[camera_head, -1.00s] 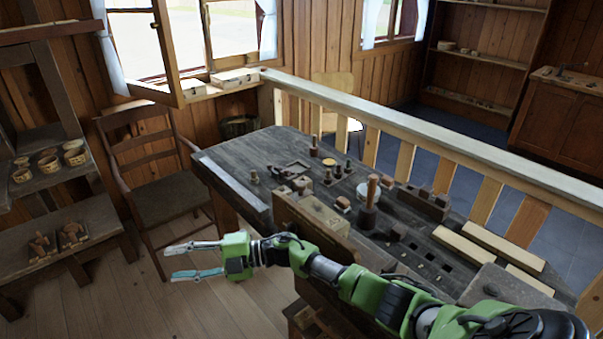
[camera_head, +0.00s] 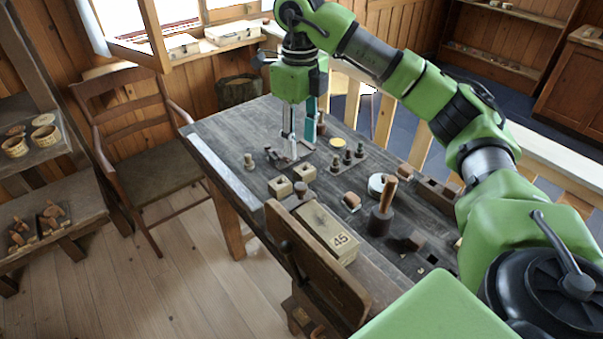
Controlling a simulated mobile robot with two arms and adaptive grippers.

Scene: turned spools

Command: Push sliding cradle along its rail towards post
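My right gripper (camera_head: 300,138) points straight down over the far left part of the workbench. Its two fingers are apart, and I see nothing held between them. A low dark piece with pale metal parts (camera_head: 290,158) lies at the fingertips; it looks like the sliding cradle on its rail, but it is partly hidden and too small to be sure. I cannot tell whether the fingers touch it. A dark upright peg (camera_head: 321,122) stands just behind and right of the gripper, possibly the post. My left gripper is not in view.
The workbench (camera_head: 225,140) holds two pale blocks, small turned pegs (camera_head: 348,156), a mallet (camera_head: 382,212), a white round dish and a box marked 45 (camera_head: 338,240). A wooden vise (camera_head: 310,265) is at the front. A chair (camera_head: 140,140) stands left.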

